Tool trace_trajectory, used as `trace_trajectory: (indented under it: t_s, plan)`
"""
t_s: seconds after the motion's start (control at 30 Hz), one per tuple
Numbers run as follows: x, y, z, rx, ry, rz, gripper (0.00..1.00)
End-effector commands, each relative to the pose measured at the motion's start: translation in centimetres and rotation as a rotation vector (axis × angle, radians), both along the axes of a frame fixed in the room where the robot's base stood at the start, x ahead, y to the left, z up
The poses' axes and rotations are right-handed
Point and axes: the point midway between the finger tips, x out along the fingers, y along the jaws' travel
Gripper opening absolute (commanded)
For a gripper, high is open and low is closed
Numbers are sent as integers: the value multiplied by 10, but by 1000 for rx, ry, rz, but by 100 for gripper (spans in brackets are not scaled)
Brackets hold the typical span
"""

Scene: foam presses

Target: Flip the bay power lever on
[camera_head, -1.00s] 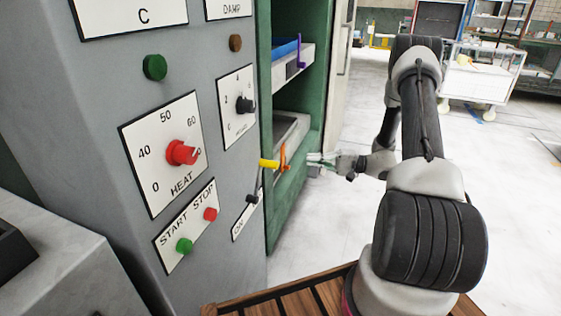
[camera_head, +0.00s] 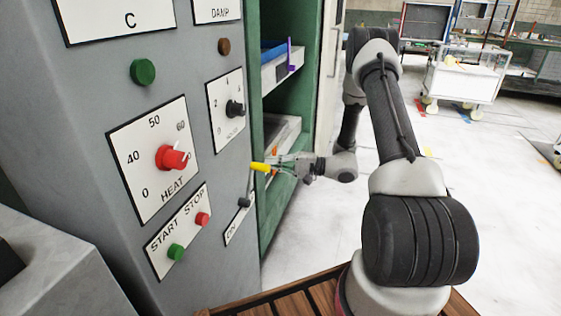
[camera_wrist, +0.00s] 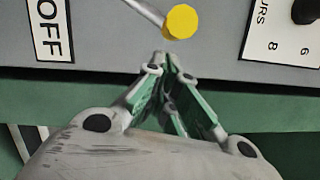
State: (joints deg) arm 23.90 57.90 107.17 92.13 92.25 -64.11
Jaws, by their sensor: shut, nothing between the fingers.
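The bay power lever has a yellow knob (camera_head: 259,167) on a thin grey rod rising from a dark pivot (camera_head: 244,202) on the grey panel. In the wrist view, the yellow knob (camera_wrist: 182,21) and part of the rod (camera_wrist: 147,12) show above the fingertips, beside an OFF label (camera_wrist: 49,28). In the head view, the lower label (camera_head: 236,231) reads ON. The rod points up, away from the ON end. My gripper (camera_head: 274,162) is shut and empty, its tips close to the knob. Whether they touch it I cannot tell.
A red HEAT knob (camera_head: 170,157), a green start button (camera_head: 176,252) and a red stop button (camera_head: 202,219) are on the same panel, left of the lever. A black dial (camera_head: 235,109) sits above it. Green shelving (camera_head: 281,213) stands right behind my gripper; open floor lies further right.

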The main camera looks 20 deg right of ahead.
Motion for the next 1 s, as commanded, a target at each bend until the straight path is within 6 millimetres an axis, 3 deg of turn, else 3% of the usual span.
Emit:
trace_trajectory:
  t_s: [1.0]
  plan:
    - [-7, 5, 10, -51, -63, 1, 0]
